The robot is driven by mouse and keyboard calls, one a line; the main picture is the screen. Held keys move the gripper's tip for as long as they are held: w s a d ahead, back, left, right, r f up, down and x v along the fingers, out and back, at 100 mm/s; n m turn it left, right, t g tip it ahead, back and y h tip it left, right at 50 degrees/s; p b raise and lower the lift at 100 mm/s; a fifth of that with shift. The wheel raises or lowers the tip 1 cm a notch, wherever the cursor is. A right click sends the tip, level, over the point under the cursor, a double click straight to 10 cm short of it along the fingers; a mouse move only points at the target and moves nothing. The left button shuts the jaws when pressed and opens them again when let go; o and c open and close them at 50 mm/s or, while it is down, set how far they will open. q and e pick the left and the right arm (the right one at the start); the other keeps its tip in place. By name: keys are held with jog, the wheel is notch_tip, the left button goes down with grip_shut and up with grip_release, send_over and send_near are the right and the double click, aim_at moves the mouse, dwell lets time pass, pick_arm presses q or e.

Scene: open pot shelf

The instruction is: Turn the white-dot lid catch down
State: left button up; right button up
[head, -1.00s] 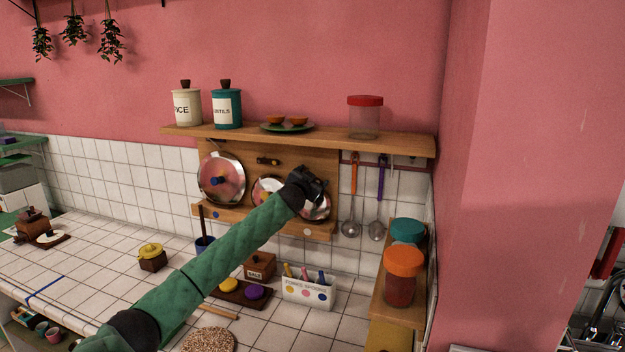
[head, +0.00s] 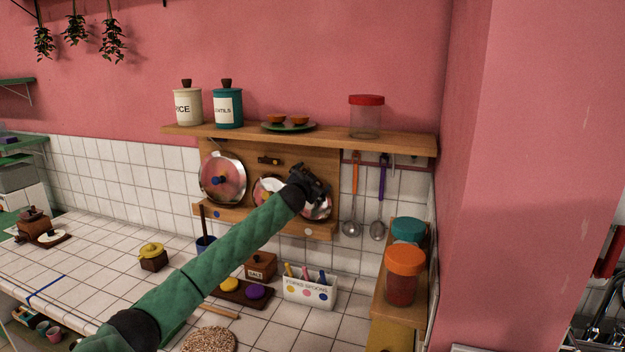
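The wooden lid board (head: 322,158) hangs under the shelf with shiny lids on it. The left lid (head: 235,185) has a blue knob; lids on the right are partly covered by my arm. The white dot (head: 308,232) is on the board's lower ledge, below my gripper. My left gripper (head: 318,183), dark, is in front of the right lid (head: 321,210). Its small fingers do not show clearly as open or shut. A catch (head: 268,161) lies sideways at the board's upper middle. I cannot make out the white-dot catch; my gripper covers that area. My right gripper is not in view.
The shelf (head: 350,143) above holds canisters, a plate and a red-lidded jar (head: 366,117). Ladles (head: 352,228) hang just right of the board. A spoon box (head: 308,293) and a salt box (head: 261,267) stand below on the tiled counter.

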pick_arm(q)
jog(key=shift+s+a, duration=0.1)
jog(key=shift+s, duration=0.15)
jog(key=shift+s+a+f+b, duration=0.1)
jog(key=shift+s+b, duration=0.25)
jog(key=shift+b, duration=0.1)
jog(key=b+v, duration=0.2)
jog(key=v, duration=0.4)
jog(key=shift+s+b, duration=0.25)
jog(key=shift+b, duration=0.1)
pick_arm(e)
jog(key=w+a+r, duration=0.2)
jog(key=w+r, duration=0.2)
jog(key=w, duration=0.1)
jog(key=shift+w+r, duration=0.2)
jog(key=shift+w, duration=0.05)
pick_arm(q)
jog(key=shift+a, duration=0.1)
